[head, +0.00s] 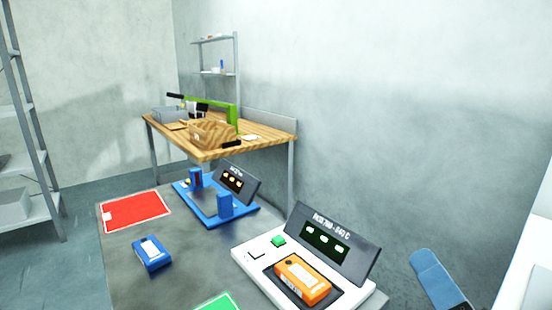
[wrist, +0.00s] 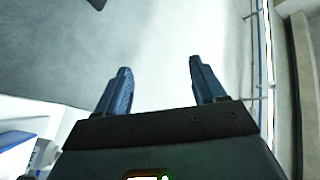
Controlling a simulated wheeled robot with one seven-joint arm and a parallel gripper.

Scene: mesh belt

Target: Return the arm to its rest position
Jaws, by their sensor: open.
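My gripper (wrist: 160,80) is open in the wrist view, its two blue fingers apart with nothing between them. Behind the fingers is a pale, blurred surface. In the head view a blue part that looks like one finger of my gripper (head: 432,275) shows at the lower right, beside the white station and clear of it. The rest of my arm is mostly out of view there.
A grey table holds a white station (head: 250,268) with an orange device (head: 303,280) on it, a blue device (head: 152,254), a blue fixture (head: 240,217), a red mat (head: 135,210) and a green mat (head: 218,302). A wooden workbench (head: 265,134) stands behind.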

